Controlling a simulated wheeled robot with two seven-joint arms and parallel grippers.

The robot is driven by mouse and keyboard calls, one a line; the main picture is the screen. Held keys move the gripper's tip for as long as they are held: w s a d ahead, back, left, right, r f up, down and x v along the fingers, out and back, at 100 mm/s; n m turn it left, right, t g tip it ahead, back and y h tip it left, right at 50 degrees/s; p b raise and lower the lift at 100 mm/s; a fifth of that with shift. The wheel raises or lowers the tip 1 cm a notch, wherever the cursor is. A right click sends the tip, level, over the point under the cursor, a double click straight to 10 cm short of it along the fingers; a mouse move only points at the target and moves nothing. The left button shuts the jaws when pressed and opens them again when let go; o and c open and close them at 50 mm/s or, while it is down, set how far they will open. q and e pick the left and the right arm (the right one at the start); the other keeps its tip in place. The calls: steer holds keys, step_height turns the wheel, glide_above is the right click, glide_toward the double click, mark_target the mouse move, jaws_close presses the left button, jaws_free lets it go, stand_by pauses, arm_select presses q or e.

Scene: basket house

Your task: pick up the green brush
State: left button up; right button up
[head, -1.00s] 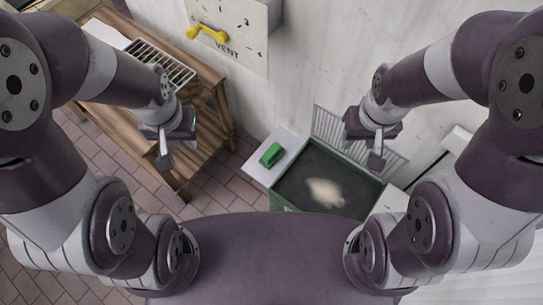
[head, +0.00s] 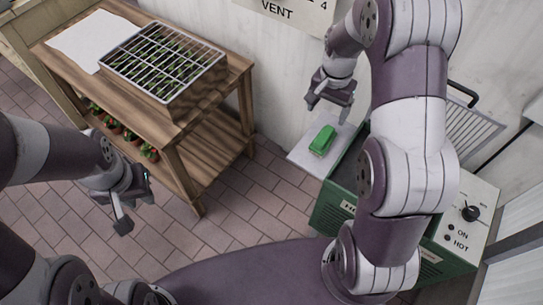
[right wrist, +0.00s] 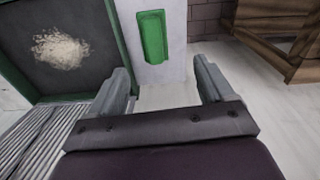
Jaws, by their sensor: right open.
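The green brush (head: 322,140) lies on a white side shelf (head: 306,156) attached to the green box. It also shows in the right wrist view (right wrist: 153,37), ahead of the fingers and slightly left of the middle between them. My right gripper (head: 330,103) is above the back of the shelf, near the brush and apart from it. Its two fingers (right wrist: 166,90) are spread with nothing between them. My left gripper (head: 121,212) hangs over the floor, left of the shelf and far from the brush. Its jaw opening is not clear.
The green box (head: 325,207) with ON/HOT controls stands right of the shelf, partly hidden by my right arm. Its open top holds a pale heap (right wrist: 62,50). A wooden table (head: 215,98) with a wire rack (head: 165,62) stands left. Tiled floor (head: 235,205) between is clear.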

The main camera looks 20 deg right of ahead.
steer(key=m, duration=0.1)
glide_above(325, 135)
steer(key=d, duration=0.1)
step_height(325, 135, down, 4)
steer(key=shift+d+f+b, duration=0.1)
steer(key=shift+d+b, duration=0.05)
steer(key=shift+b, duration=0.15)
steer(key=f, duration=0.2)
steer(key=a+f, duration=0.1)
steer(key=shift+w+f, duration=0.25)
steer(key=shift+w, duration=0.05)
steer(key=f, duration=0.4)
steer(key=shift+s+a+f+b, duration=0.1)
steer(key=shift+s+f+b, duration=0.15)
steer(key=shift+b, duration=0.15)
steer(key=shift+w+f, duration=0.1)
steer(key=shift+f, duration=0.1)
arm_select(q)
steer(key=shift+d+f, duration=0.3)
steer(key=shift+d, duration=0.6)
steer(key=shift+s, duration=0.1)
arm_select(e)
steer(key=c, duration=1.2)
